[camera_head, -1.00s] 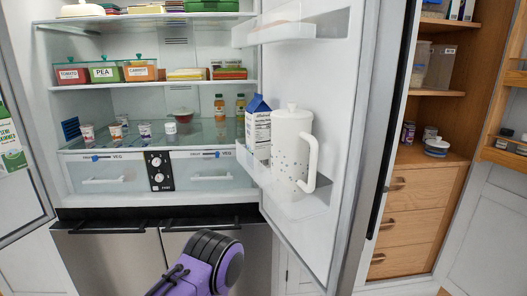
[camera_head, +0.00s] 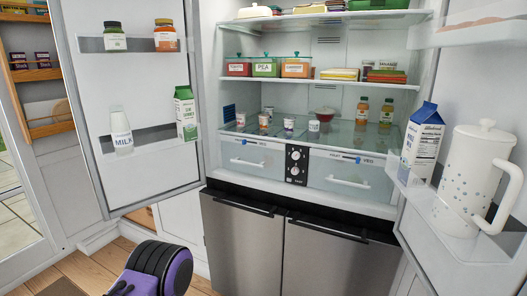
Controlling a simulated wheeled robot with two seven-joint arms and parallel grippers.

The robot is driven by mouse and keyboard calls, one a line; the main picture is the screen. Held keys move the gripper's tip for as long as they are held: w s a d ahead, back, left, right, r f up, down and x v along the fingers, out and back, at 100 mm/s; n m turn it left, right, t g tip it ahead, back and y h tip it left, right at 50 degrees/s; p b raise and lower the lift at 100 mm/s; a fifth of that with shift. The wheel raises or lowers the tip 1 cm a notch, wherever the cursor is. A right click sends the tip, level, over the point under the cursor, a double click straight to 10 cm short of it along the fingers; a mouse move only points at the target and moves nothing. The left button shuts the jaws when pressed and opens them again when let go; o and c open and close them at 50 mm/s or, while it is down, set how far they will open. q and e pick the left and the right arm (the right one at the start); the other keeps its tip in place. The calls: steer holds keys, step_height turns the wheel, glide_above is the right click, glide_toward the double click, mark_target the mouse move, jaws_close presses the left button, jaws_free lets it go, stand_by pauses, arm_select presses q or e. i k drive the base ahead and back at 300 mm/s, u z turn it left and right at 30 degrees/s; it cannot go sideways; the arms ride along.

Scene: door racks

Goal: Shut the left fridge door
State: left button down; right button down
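The left fridge door (camera_head: 148,83) stands wide open at the left, its inner side facing me. Its shelves hold a green-lidded jar (camera_head: 115,40), an orange jar (camera_head: 167,40), a milk bottle (camera_head: 121,130) and a green and white carton (camera_head: 186,115). The fridge (camera_head: 210,125) is open in the middle, its inside shelves in plain view. A purple and black link of my arm shows at the bottom left, below the left door and apart from it. Neither of my grippers is in view.
The right fridge door (camera_head: 415,235) is also open, with a blue and white carton (camera_head: 422,142) and a white pitcher (camera_head: 477,180) on its shelf. Steel lower doors (camera_head: 245,245) are shut. A wooden rack (camera_head: 45,130) stands behind the left door. Wood floor (camera_head: 100,262) is free in front.

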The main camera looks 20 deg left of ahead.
mark_target(143, 80)
steer(key=u, duration=0.1)
steer(key=k, duration=0.5)
steer(key=u, duration=2.35)
steer(key=i, duration=2.55)
steer(key=z, duration=1.5)
